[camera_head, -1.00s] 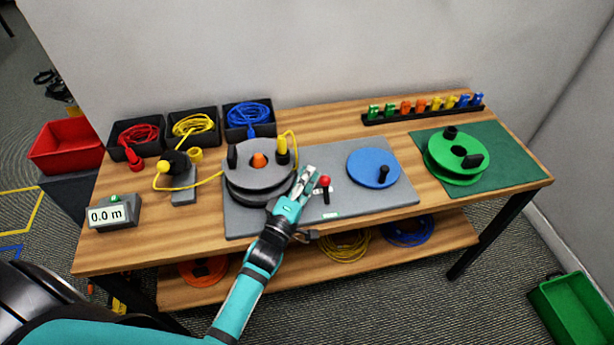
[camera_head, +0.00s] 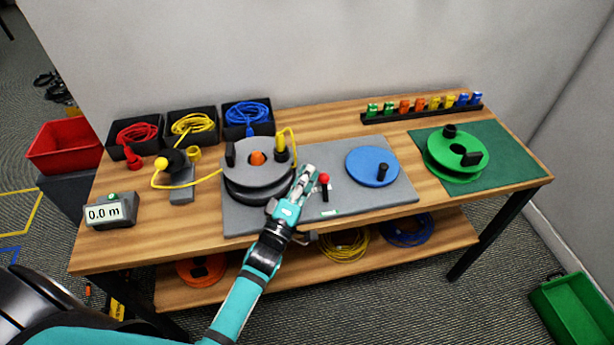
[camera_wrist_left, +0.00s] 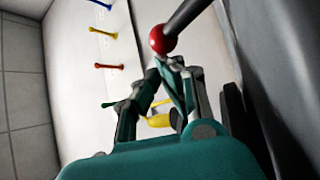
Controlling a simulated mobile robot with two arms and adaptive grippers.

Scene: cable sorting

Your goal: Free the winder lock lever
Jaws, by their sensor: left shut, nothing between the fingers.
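The winder lock lever is a short black lever with a red ball knob (camera_head: 324,178). It stands on the grey winder plate between the grey reel and the blue disc. My left gripper (camera_head: 308,170) is shut and empty, just left of the red knob. In the left wrist view, the red knob (camera_wrist_left: 163,40) on its dark rod shows just beyond my fingertips (camera_wrist_left: 172,64). I cannot tell whether they touch. The grey winder reel (camera_head: 260,172) has an orange hub and a yellow cable over its rim. My right gripper is out of view.
The blue disc (camera_head: 372,167) with a black handle lies right of the lever. A green reel (camera_head: 455,155) sits on a green mat at the right. Several black bins of cable (camera_head: 193,145) stand at the back left. A length meter (camera_head: 110,211) reads 0.0 m.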

